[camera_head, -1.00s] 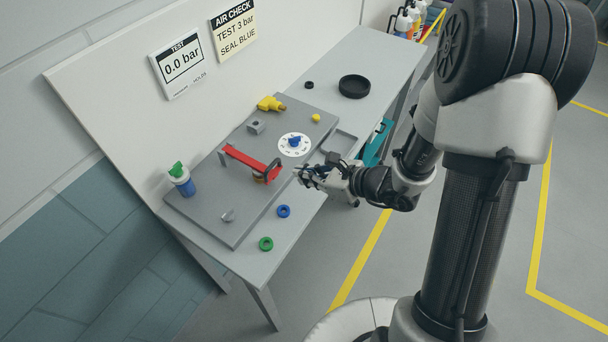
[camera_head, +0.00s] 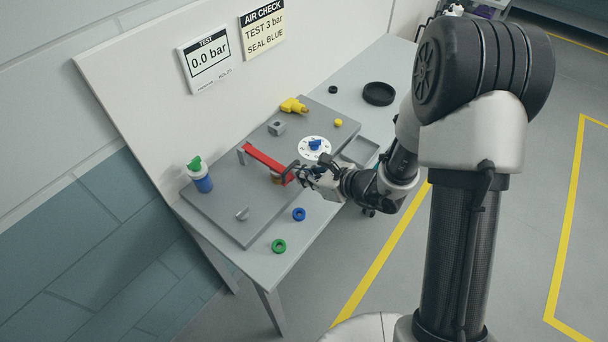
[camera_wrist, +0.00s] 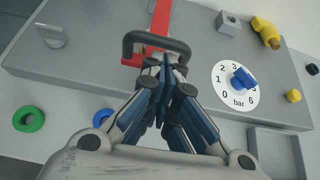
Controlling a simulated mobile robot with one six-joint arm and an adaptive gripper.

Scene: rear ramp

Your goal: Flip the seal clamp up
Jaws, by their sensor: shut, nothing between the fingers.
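The seal clamp is a red bar (camera_head: 265,161) with a dark loop handle (camera_wrist: 128,45) at its near end. The bar lies low across the grey fixture plate (camera_head: 222,208), its far end at a small grey post. An orange-brown piece shows under its handle end. My gripper (camera_wrist: 165,68) is shut and empty, its fingertips just in front of the loop handle and overlapping it in the wrist view. I cannot tell whether they touch. In the head view my gripper (camera_head: 304,176) is at the handle end of the bar.
A white dial with a blue knob (camera_wrist: 243,78) is right of the clamp. A green ring (camera_wrist: 29,118) and a blue ring (camera_head: 299,214) lie on the near bench. A blue bottle with a green top (camera_head: 199,175) stands left. The gauge (camera_head: 208,58) reads 0.0 bar.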

